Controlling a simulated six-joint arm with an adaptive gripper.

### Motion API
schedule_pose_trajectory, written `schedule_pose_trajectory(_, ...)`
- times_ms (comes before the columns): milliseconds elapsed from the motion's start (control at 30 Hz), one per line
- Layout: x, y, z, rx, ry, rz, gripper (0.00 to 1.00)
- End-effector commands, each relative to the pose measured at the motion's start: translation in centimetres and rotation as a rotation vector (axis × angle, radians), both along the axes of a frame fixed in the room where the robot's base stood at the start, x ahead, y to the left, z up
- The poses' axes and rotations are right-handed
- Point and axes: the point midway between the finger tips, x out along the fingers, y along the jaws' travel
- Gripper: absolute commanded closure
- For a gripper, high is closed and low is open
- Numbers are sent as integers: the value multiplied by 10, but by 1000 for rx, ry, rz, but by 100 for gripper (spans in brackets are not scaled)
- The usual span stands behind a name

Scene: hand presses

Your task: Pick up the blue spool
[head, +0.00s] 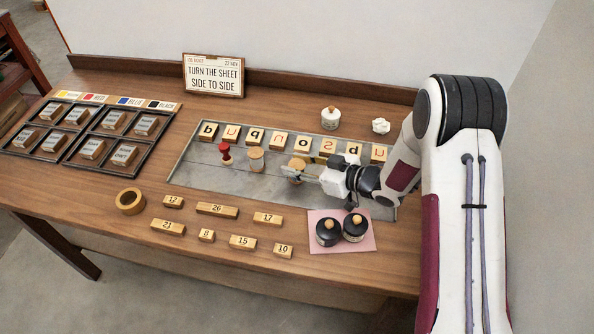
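I cannot make out any blue spool in the head view. A red spool-like piece (226,153) stands on the grey metal plate (190,173). A round piece with a pale wooden top (256,155) stands to its right. A similar wooden-topped round piece (299,163) stands further right, at the tip of my gripper (292,174). My gripper reaches in from the right, low over the plate, and its fingers partly cover that piece. Whether they touch it or are closed on it is too small to tell. The sides of both wooden-topped pieces show no clear colour.
Letter tiles (277,142) line the plate's back edge. Numbered wooden blocks (217,210) and a wooden ring (130,201) lie in front. Compartment trays (72,150) are at left.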

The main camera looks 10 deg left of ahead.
Motion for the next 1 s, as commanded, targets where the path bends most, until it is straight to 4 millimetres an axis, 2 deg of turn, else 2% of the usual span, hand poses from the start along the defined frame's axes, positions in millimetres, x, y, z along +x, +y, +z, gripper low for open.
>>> schedule_pose_trajectory(533,0,0,6,1,-1,0,88)
schedule_pose_trajectory(767,0,0,24,1,-3,0,88)
schedule_pose_trajectory(1000,0,0,52,1,-4,0,88)
